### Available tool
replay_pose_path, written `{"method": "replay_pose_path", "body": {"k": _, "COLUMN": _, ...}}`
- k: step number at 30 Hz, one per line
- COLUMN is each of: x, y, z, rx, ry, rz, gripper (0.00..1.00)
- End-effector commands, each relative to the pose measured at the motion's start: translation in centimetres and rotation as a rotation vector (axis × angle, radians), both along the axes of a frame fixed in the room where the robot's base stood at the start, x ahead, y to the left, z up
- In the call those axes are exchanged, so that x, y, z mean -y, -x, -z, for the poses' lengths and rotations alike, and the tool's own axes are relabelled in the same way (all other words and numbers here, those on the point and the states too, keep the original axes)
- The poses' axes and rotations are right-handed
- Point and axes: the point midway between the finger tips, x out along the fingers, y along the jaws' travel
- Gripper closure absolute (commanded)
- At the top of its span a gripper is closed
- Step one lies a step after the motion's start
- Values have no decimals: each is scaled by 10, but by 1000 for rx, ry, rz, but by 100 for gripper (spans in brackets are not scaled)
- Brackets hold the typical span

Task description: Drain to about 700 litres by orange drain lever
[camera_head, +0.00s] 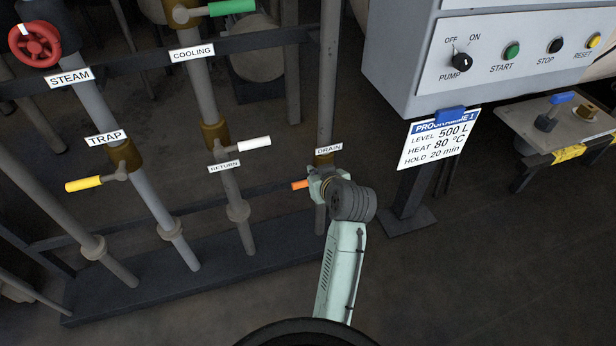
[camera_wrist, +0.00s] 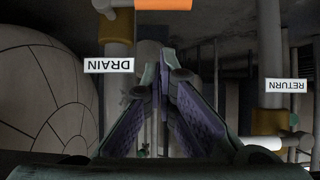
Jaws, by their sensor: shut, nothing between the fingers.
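The orange drain lever (camera_head: 300,184) shows its tip in the head view, just left of my gripper, under the DRAIN label (camera_head: 329,149). My wrist hides the drain valve's body there. In the wrist view the orange lever (camera_wrist: 163,4) crosses the top edge, beyond my fingertips. My gripper (camera_wrist: 162,75) is shut, its fingertips together and empty, pointing toward the lever. A gap shows between fingertips and lever in the wrist view; I cannot tell its depth. The process card (camera_head: 438,139) reads level 500 L, heat 80 °C, hold 20 min. No level gauge is in view.
To the left stand the white return lever (camera_head: 254,144), yellow trap lever (camera_head: 84,184), green cooling lever (camera_head: 232,7) and red steam wheel (camera_head: 35,44). The pump control box (camera_head: 490,62) hangs at the upper right. The floor at lower right is clear.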

Motion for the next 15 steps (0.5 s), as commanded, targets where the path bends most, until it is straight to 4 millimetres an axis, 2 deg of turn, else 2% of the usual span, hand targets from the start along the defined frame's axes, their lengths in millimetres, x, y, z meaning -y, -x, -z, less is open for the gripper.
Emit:
{"method": "replay_pose_path", "body": {"k": 8, "x": -16, "y": -48, "z": 33, "rx": -1, "ry": 1, "rz": -1, "gripper": 100}}
{"method": "replay_pose_path", "body": {"k": 15, "x": -18, "y": -54, "z": 65, "rx": 0, "ry": 1, "rz": 1, "gripper": 100}}
